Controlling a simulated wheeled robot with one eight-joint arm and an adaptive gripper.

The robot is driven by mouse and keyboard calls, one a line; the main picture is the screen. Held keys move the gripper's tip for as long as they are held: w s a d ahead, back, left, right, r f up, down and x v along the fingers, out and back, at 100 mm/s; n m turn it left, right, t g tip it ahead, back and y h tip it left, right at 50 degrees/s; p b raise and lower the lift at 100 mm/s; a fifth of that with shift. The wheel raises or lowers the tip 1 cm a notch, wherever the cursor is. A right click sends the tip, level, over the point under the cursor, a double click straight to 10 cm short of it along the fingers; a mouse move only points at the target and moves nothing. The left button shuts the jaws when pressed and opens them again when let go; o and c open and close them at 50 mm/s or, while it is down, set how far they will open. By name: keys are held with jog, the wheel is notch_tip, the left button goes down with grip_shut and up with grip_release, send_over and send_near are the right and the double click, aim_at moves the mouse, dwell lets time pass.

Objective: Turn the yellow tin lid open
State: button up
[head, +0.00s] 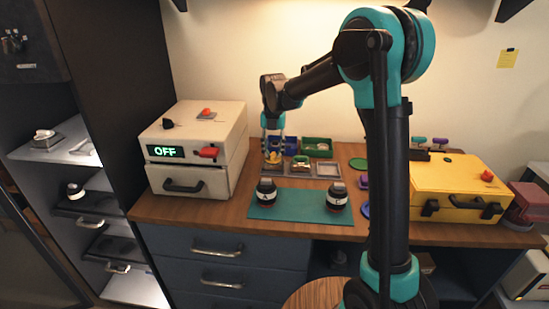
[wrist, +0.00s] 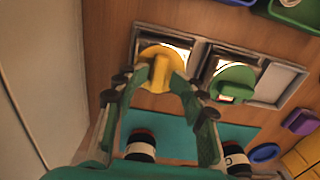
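The yellow lid (wrist: 159,70), round with a raised bar across it, sits on a tin in the left metal tray bay, below my gripper. It also shows in the head view (head: 273,157), small and partly covered by my gripper. My gripper (wrist: 161,75) points down at it, one finger on each side of the bar. The fingertips are very close to the bar; whether they press on it I cannot tell. The tin's body is mostly hidden under the lid.
A green lid (wrist: 233,83) sits in the neighbouring bay; the right bay (wrist: 277,82) is empty. A teal mat (head: 300,205) with two dark jars (head: 266,191) lies in front. A white box (head: 200,145) stands left, a yellow case (head: 455,182) right. Green and blue bins lie behind.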

aim_at(273, 154)
jog(key=shift+r, duration=3.1)
jog(key=shift+r, duration=0.1)
notch_tip(273, 154, up, 6)
jog(key=shift+f, duration=0.1)
